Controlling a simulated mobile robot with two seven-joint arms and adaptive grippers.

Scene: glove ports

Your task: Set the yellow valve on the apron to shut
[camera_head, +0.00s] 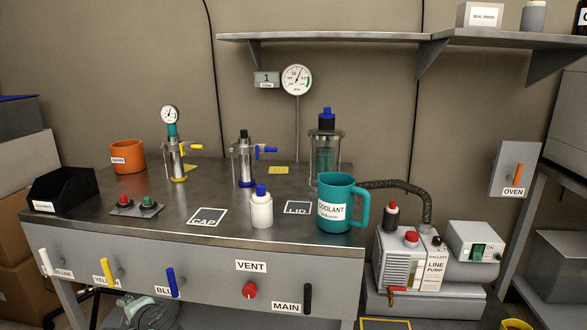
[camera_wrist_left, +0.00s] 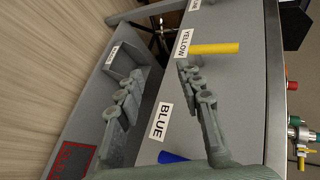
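The yellow valve handle (camera_head: 109,271) is on the front apron of the bench, beside a label reading YELLOW, between the white and blue handles. In the head view it stands near upright with a slight tilt. In the left wrist view the yellow handle (camera_wrist_left: 214,48) lies beyond the fingertips, to their upper right, apart from them. My left gripper (camera_wrist_left: 162,70) is open and empty there, with its two fingers well apart. In the head view my left gripper (camera_head: 148,312) shows at the bottom edge, low before the apron, partly cut off. My right gripper is not in view.
The blue handle (camera_head: 173,282) is close to my left gripper; it also shows in the wrist view (camera_wrist_left: 172,157). A white handle (camera_head: 46,262), red VENT knob (camera_head: 250,290) and black MAIN handle (camera_head: 307,298) share the apron. A teal coolant jug (camera_head: 340,205) stands near the bench's right front corner.

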